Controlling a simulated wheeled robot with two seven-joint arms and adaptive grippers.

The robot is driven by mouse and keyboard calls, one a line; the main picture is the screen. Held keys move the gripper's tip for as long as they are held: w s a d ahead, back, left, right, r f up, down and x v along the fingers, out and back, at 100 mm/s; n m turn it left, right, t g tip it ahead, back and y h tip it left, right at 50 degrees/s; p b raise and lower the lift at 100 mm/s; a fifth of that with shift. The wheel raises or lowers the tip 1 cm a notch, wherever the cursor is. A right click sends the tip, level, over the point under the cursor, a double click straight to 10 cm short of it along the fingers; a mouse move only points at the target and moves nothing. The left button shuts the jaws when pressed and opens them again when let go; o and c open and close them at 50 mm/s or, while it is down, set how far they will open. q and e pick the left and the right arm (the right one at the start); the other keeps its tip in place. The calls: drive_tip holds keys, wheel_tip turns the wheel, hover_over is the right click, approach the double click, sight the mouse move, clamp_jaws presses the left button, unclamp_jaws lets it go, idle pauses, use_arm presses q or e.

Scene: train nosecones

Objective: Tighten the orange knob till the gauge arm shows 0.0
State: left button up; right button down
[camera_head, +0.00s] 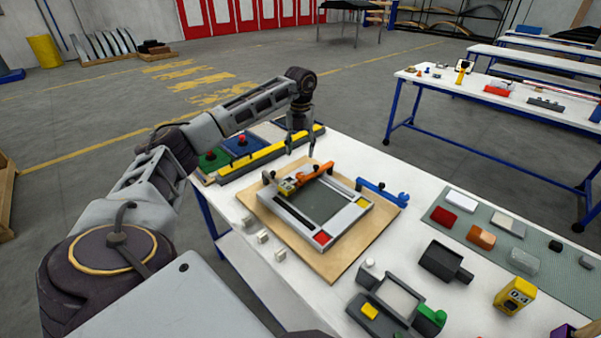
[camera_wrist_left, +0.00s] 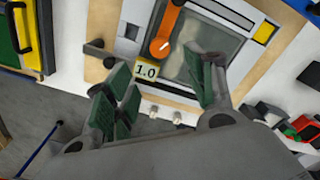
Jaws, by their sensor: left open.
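An orange knob with a long arm (camera_head: 315,172) sits on the upper left part of a grey square frame (camera_head: 345,222). In the left wrist view the orange part (camera_wrist_left: 168,30) has a round end with a pale pointer mark. Beside that end is a pale yellow gauge label (camera_wrist_left: 147,71) reading 1.0. My left gripper (camera_head: 300,152) hangs fingers-down just above and behind the orange part. In the left wrist view its green-padded fingers (camera_wrist_left: 163,88) are spread apart with nothing between them. My right gripper is not in view.
The frame lies on a wooden board (camera_head: 330,268) on a white table. A blue clamp (camera_head: 382,192) sits at its right. A long yellow-edged case (camera_head: 265,155) lies behind. Small white blocks (camera_head: 263,237) stand left; a yellow 0.4 block (camera_head: 515,296) stands right.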

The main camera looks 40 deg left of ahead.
sight(300, 174)
use_arm(q)
wheel_tip(300, 174, down, 11)
drive_tip(key=shift+p, duration=0.6)
drive_tip(key=c, duration=1.1)
drive_tip(key=shift+o, duration=0.2)
